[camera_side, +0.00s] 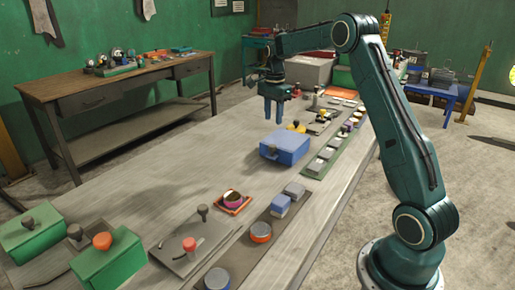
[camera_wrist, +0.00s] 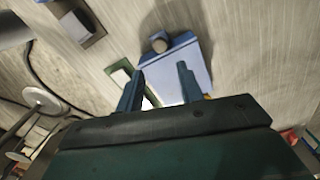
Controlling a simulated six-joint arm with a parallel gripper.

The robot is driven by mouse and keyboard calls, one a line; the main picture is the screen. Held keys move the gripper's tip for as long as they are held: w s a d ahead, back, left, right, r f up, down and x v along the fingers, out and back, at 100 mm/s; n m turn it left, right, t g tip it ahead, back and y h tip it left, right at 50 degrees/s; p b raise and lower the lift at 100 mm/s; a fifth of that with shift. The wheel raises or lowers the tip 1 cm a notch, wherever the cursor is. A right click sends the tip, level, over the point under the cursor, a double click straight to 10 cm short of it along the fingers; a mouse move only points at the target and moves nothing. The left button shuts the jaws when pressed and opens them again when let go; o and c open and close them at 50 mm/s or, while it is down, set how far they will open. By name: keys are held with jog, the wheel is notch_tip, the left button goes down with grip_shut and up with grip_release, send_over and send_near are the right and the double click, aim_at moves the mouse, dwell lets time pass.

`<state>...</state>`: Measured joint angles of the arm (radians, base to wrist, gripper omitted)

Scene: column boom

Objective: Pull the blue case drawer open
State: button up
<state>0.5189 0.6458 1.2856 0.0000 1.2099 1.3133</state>
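The blue case (camera_side: 288,146) sits on the long grey table in the side view, with a small dark knob (camera_side: 271,150) on its left side. No gap at the drawer is clear in either view. My gripper (camera_side: 273,119) points down, above and behind the case in the side view. Its two blue fingers (camera_wrist: 160,70) are apart with nothing held between them, and they partly cover the case in the wrist view.
A green strip (camera_side: 335,150) with several small parts runs along the table right of the case. A dark strip (camera_side: 243,258) with blocks and round parts lies nearer. Green boxes (camera_side: 108,262) stand at the near left. The table left of the case is bare.

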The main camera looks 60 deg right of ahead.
aim_at(272, 146)
notch_tip(272, 146, down, 11)
jog(key=shift+f, duration=0.1)
dwell(0.4)
grip_shut()
jog(key=shift+a, duration=0.1)
